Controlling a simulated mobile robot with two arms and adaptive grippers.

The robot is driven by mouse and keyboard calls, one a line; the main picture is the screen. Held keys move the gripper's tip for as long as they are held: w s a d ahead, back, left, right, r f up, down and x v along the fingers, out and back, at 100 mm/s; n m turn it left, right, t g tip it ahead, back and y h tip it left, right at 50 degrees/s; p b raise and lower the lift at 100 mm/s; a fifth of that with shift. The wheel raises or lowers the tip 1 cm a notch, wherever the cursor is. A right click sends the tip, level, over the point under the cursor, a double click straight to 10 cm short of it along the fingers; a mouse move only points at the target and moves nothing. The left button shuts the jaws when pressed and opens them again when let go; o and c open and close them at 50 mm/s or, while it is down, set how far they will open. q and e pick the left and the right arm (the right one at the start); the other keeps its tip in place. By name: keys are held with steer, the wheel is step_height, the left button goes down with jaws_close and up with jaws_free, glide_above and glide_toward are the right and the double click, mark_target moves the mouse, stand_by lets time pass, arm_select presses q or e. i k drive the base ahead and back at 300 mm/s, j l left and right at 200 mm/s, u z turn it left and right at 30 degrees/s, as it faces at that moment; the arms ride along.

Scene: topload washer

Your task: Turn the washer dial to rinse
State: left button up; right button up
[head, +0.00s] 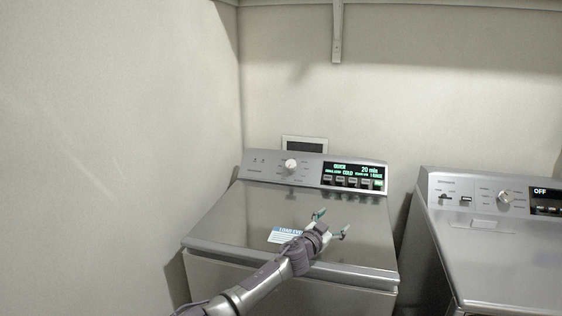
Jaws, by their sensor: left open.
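The topload washer (240,215) stands in the middle with its lid closed. Its white round dial (291,165) sits on the sloped back panel, left of a lit display (354,175). The display reads "QUICK", "COLD" and "20 min" in green and white. The dial's pointer and the small labels around it are too small to read. My left gripper (331,223) is open and empty over the lid, in front of the panel and to the right of and below the dial. It is apart from the dial. My right gripper is not in view.
A second machine (500,265) with its own knob (504,197) and a display reading "OFF" stands at the right, with a narrow gap between. A label (285,236) lies on the washer lid. Walls close in at left and back. A shelf bracket (337,35) hangs above.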

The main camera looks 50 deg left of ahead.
mark_target(290, 164)
steer(key=j, duration=0.9)
steer(key=i+j, duration=0.1)
steer(key=j, duration=0.8)
steer(key=i+j, duration=0.4)
steer(key=l+z, duration=0.05)
